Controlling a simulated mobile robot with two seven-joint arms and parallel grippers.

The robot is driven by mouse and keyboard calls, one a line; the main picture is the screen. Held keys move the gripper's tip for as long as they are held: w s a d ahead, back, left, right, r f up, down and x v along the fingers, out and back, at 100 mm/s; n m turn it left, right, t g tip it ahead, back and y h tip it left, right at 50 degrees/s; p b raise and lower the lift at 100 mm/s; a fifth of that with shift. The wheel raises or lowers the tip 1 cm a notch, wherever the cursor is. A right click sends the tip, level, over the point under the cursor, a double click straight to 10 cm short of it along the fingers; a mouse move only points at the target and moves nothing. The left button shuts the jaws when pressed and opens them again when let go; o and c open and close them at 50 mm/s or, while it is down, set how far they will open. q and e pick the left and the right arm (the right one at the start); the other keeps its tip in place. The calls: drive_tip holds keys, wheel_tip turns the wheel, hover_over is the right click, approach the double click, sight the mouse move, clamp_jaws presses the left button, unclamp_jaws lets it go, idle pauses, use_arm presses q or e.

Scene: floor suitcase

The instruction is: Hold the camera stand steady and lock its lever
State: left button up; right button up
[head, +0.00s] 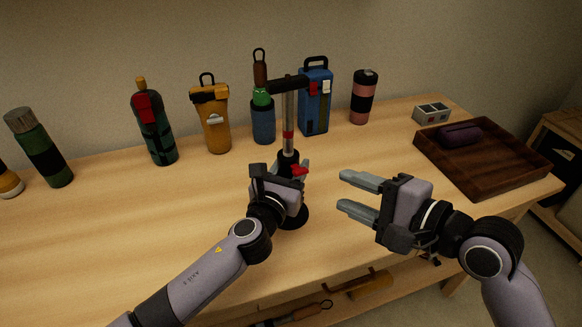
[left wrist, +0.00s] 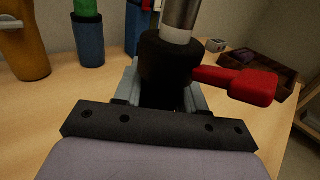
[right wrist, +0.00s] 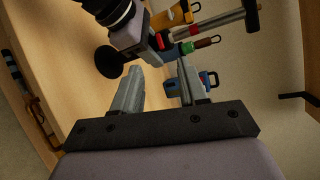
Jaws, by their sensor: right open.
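The camera stand stands upright on the table, with a silver post (head: 289,110), a black crossbar on top and a round black base (head: 293,216). Its red lever (head: 299,170) sticks out to the right of the black collar (left wrist: 168,58); the lever also shows large in the left wrist view (left wrist: 245,83). My left gripper (head: 293,172) has its fingers on both sides of the stand's black lower part and appears shut on it, below the collar; the contact is partly hidden. My right gripper (head: 345,191) is open and empty, right of the stand, its fingers pointing towards it.
Several bottles and cases line the back, among them a yellow flask (head: 212,125), a blue case (head: 315,103) and a pink-black can (head: 364,97). A dark wooden tray (head: 500,178) holding a purple item lies at the right. The table between stand and tray is clear.

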use_arm(q)
clamp_jaws()
use_arm(e)
drive_tip(key=shift+a, duration=0.15)
clamp_jaws()
drive_tip(key=w+a+f+n+g+h, duration=0.1)
drive_tip(key=w+n+g+h, duration=0.3)
drive_tip(key=w+n+g, duration=0.6)
drive_tip(key=s+a+r+n+h, duration=0.1)
drive_tip(key=a+r+n+h, duration=0.2)
drive_tip(key=r, duration=0.3)
drive_tip(key=s+a+r+n+h, duration=0.2)
drive_tip(key=a+r+n+h, duration=0.1)
drive_tip(key=r, duration=0.3)
drive_tip(key=shift+s+n, duration=0.15)
drive_tip(key=shift+n, duration=0.35)
